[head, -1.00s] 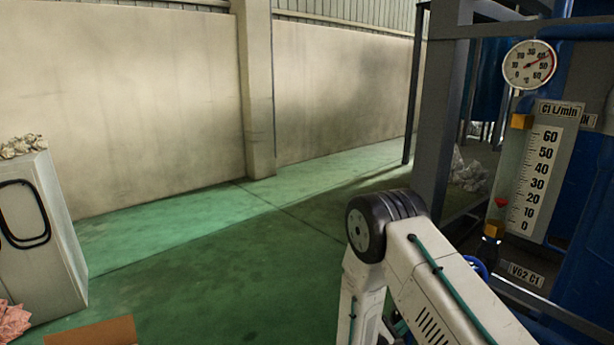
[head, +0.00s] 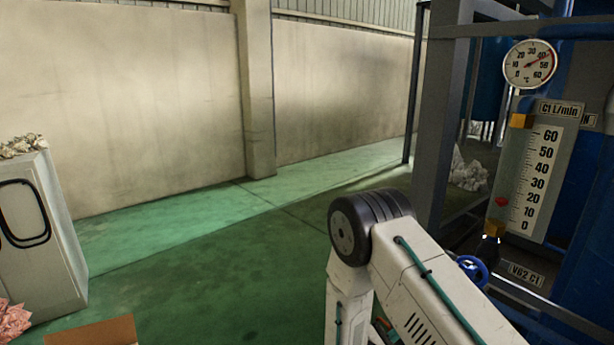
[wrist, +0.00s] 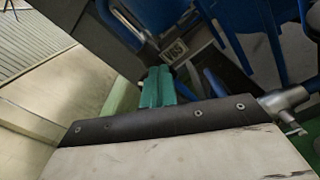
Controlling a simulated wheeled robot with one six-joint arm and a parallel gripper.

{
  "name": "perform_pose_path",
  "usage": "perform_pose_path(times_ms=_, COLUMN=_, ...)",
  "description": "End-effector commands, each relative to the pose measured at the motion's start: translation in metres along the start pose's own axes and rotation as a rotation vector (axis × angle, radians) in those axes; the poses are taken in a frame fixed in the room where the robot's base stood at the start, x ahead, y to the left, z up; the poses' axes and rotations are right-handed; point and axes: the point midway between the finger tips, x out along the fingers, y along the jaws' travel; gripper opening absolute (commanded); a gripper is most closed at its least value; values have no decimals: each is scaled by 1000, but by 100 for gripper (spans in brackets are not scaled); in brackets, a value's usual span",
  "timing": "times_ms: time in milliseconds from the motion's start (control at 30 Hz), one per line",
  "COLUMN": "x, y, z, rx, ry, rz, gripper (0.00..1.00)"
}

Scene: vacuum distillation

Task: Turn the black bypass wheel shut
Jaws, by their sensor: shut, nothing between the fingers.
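No black wheel can be made out in either view. My gripper (wrist: 158,86) shows in the wrist view as two green fingers side by side, shut with nothing between them. It points toward a steel frame with a small white tag (wrist: 174,50) beyond the fingertips; the tag is tilted and hard to read. In the head view my arm's links cover the lower right and my gripper is hidden. A blue handwheel (head: 473,270) shows just behind my arm, beside the tag "VG2 C1" (head: 525,274).
A flow scale (head: 536,182) and a round thermometer (head: 530,64) hang on the grey frame at right. In the wrist view, a grey pipe fitting (wrist: 286,101) lies right of my gripper. A white cabinet (head: 62,255) stands at left.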

Motion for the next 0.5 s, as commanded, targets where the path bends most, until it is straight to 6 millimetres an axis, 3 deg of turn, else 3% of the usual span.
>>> perform_pose_path(times_ms=200, x=-20, y=0, z=0, rx=0, ry=0, rz=0, gripper=0)
perform_pose_path(times_ms=500, x=-21, y=0, z=0, rx=0, ry=0, rz=-1, gripper=0)
